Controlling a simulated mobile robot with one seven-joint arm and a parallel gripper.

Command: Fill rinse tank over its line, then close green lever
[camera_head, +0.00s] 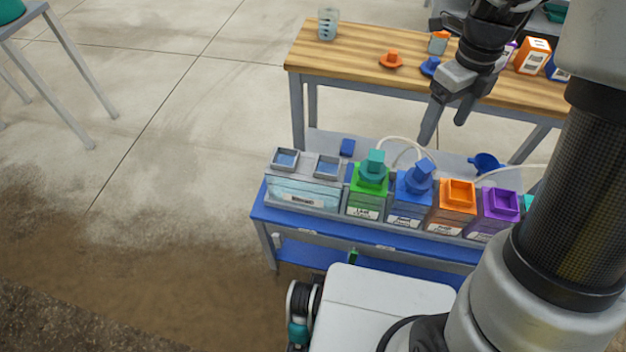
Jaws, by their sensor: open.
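The rinse tank (303,193) appears to be the clear, light-blue box at the left end of the blue skid, with two square openings on top. It seems to hold liquid; its line is too small to make out. A small green piece (353,257), possibly the green lever, shows at the skid's front edge below the green container; its position is unclear. My gripper (443,128) is open and empty, pointing down above and behind the blue container, apart from everything.
Green (367,192), blue (411,197), orange (453,205) and purple (495,213) containers stand right of the tank. The wooden bench (345,55) holds a clear cup (328,23), loose caps and boxes. My arm hides the right side.

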